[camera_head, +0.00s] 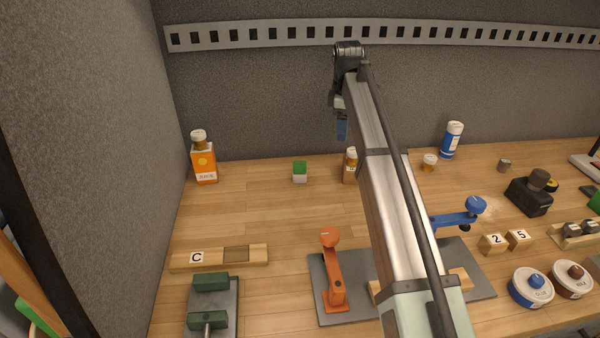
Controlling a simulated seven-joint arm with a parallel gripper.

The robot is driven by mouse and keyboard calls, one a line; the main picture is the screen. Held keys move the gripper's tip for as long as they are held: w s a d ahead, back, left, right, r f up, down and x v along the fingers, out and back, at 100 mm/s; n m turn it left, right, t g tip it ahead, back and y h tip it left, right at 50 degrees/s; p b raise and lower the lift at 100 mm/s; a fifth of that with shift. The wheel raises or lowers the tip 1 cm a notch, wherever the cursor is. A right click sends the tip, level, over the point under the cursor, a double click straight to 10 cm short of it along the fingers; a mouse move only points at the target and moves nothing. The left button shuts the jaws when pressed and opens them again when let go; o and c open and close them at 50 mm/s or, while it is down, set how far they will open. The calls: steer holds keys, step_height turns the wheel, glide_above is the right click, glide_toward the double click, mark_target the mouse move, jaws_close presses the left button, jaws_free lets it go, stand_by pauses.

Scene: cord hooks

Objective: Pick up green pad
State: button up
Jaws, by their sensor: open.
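The green pad (300,167) appears to be the small block with a green top and pale lower part, standing on the bench near the back wall. My gripper (342,128) hangs in the air above and to the right of the pad, apart from it. It is open, with nothing seen between its fingers, though it is small and partly hidden by my arm.
A small brown bottle (350,166) stands right of the pad, beside my arm. An orange bottle (204,163) stands at the back left. Orange (332,270) and blue (456,218) hooked pieces are nearer the front. Bare bench lies in front of the pad.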

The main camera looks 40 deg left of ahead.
mark_target(300, 163)
steer(key=s+a+n+g, duration=0.1)
steer(key=s+a+n, duration=0.2)
steer(key=s+a, duration=0.65)
steer(key=f, duration=0.2)
steer(key=d+f, duration=0.1)
steer(key=f, duration=0.2)
steer(key=s+d+f, duration=0.1)
steer(key=f, duration=0.1)
steer(key=shift+s+f, duration=0.1)
steer(key=shift+f, duration=0.25)
steer(key=shift+s+d+f, duration=0.1)
steer(key=shift+s+f, duration=0.05)
steer(key=shift+f, duration=2.45)
steer(key=c, duration=1.1)
